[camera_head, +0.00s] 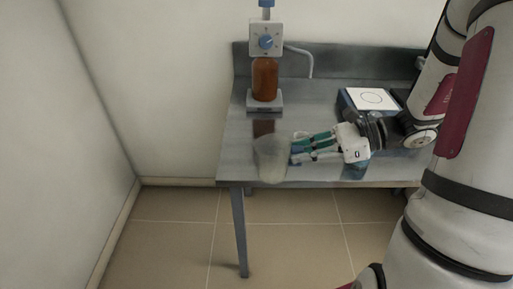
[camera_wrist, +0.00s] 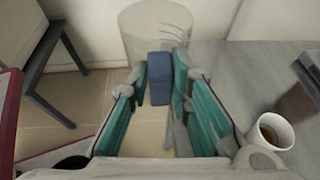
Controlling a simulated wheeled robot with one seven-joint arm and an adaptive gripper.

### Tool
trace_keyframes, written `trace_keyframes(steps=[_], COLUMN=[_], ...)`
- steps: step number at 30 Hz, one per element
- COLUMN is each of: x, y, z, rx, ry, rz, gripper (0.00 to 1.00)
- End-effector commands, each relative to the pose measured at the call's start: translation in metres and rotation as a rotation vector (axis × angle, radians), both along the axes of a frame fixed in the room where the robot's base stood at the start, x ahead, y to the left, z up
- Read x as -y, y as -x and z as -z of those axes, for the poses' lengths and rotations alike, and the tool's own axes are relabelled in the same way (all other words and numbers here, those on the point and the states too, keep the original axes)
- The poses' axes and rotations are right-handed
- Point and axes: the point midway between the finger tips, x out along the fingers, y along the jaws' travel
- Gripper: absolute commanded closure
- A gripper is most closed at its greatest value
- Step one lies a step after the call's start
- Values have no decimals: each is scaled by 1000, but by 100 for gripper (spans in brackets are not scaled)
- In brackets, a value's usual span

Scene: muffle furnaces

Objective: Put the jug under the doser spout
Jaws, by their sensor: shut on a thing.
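The jug (camera_head: 271,162) is a clear, pale vessel at the front left of the table. It overlaps the table's front edge in the head view. My gripper (camera_head: 297,150) comes from the right with its green fingers shut on the jug's blue handle (camera_wrist: 159,80). The doser (camera_head: 265,42), a white head with a blue dial on an amber bottle (camera_head: 265,80), stands at the back left. Its curved spout (camera_head: 309,62) reaches right and points down.
The grey table (camera_head: 325,88) has a raised back edge. A box with a white top (camera_head: 373,99) stands at the back right. A white mug with brown contents (camera_wrist: 272,131) is right of my fingers in the wrist view. The table under the spout looks clear.

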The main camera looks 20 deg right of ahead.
Motion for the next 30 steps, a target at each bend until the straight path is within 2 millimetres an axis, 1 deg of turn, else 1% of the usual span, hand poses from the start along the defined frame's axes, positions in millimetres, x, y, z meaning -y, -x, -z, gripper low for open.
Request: trace_keyframes(steps=[5, 15, 18, 21, 25, 28, 30], x=[-1, 0, 0, 0, 0, 0, 0], y=[-36, -118, -137, -149, -154, -154, -154], z=[4, 12, 13, 14, 16, 24, 34], rx=[2, 2, 2, 2, 0, -1, -4], ry=[0, 1, 0, 0, -1, -2, -3], rz=[-5, -4, -3, -3, -2, -1, 0], gripper=[100, 100, 100, 100, 100, 100, 100])
